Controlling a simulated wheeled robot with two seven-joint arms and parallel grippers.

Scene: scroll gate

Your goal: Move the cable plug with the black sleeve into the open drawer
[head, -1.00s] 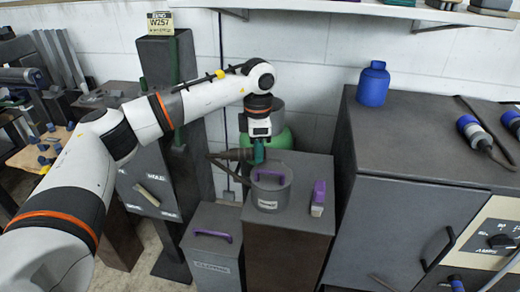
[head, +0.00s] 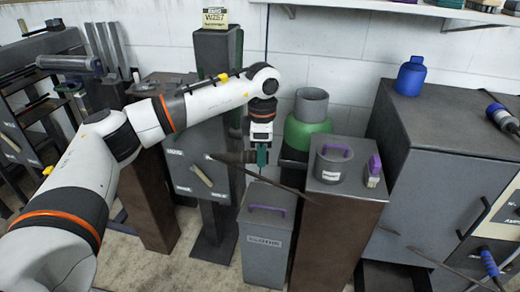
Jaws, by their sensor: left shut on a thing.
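My left gripper (head: 258,156) is shut on a dark, elongated plug (head: 232,157). The plug lies roughly level, with its thin tip pointing left. A thin dark cable (head: 292,190) seems to run from it down to the right. The gripper hangs above a grey box (head: 265,250) with a purple handle on top, clear of it. I cannot make out an open drawer for sure in this view. My right gripper is not in view.
A pot (head: 333,172) with a purple handle and a purple-topped block (head: 374,175) stand on a brown pedestal (head: 335,235). A green cylinder (head: 303,135) stands behind. The grey cabinet (head: 425,195) at right bears a blue bottle (head: 410,76). A post stands left of the gripper.

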